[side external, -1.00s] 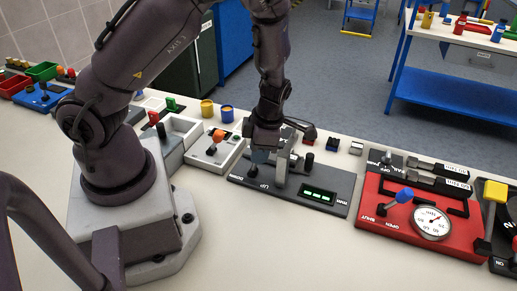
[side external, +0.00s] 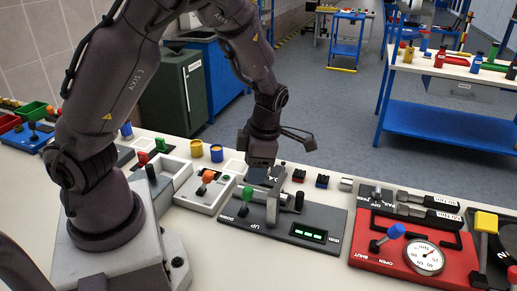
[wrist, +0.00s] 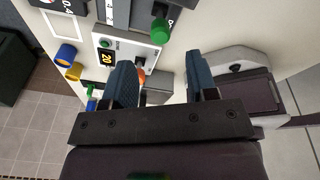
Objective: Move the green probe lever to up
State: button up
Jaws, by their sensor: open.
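The green probe lever (side external: 246,194) has a rounded green knob and stands at the left end of a dark grey panel (side external: 228,222), near the printed word UP. Its green knob (wrist: 160,32) is also at the top of the wrist view, beyond the fingertips. My gripper (side external: 259,178) is just behind and above the knob in the side view, apart from it. In the wrist view my gripper (wrist: 160,75) is open, with two blue fingers wide apart and no lever between them. The lever's lower stem is hard to make out.
An upright grey bracket (side external: 273,207) and a black knob (side external: 299,202) stand on the same panel, beside a green-lit display (side external: 309,234). An orange-knobbed box (side external: 207,177) is to the left. A red panel with a gauge (side external: 424,257) is to the right.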

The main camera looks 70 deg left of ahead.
jog(key=r, duration=0.5)
jog(key=shift+w+d+r, duration=0.15)
jog(key=shift+w+d, duration=0.15)
jog(key=shift+w, duration=0.05)
